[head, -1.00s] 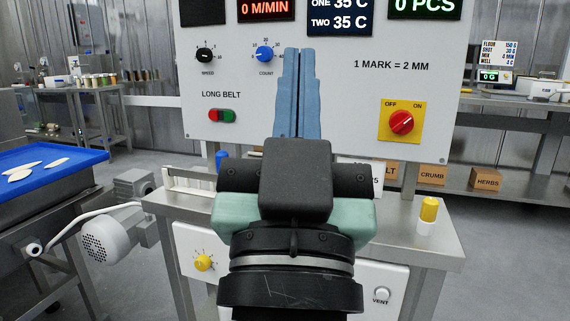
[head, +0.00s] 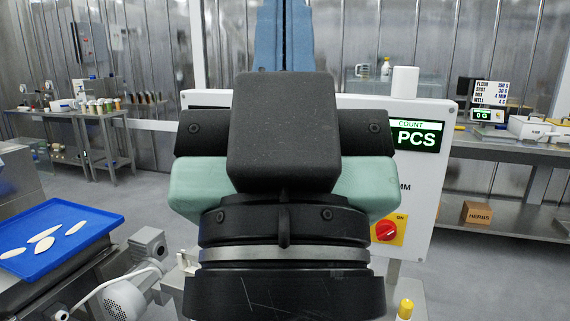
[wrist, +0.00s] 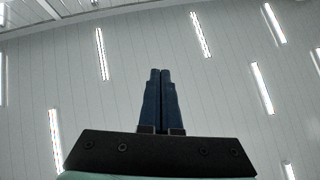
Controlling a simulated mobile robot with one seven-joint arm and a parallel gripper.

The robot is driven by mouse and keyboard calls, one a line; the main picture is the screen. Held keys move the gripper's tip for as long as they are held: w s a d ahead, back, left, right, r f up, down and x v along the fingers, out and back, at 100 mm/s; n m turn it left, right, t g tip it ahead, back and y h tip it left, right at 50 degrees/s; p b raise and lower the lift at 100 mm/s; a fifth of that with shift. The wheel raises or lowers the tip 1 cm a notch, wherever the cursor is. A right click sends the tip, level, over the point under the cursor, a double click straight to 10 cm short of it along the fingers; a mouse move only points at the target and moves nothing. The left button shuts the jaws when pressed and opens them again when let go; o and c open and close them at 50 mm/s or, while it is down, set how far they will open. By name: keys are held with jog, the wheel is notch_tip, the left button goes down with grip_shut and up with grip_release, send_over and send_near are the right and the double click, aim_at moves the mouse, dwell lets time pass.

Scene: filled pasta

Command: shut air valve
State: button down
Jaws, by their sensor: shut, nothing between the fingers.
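My gripper (head: 284,25) points upward in the head view, raised in front of the control panel (head: 423,215), with its blue fingers together and nothing between them. In the wrist view the shut fingers (wrist: 160,78) stand against the ceiling. No air valve can be made out in the frames now. My gripper and wrist hide most of the panel, including its left and middle parts.
A yellow plate with a red switch (head: 387,230) shows at the panel's lower right. A blue tray (head: 95,217) with several pale pieces is at the left. A yellow-capped container (head: 405,309) stands at the lower right. Side benches stand farther back.

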notch_tip(320, 180, up, 11)
jog(key=p, duration=0.8)
jog(key=shift+p, duration=0.4)
jog(key=c, duration=1.5)
grip_release()
jog(key=shift+r, duration=0.1)
jog(key=shift+c, duration=0.2)
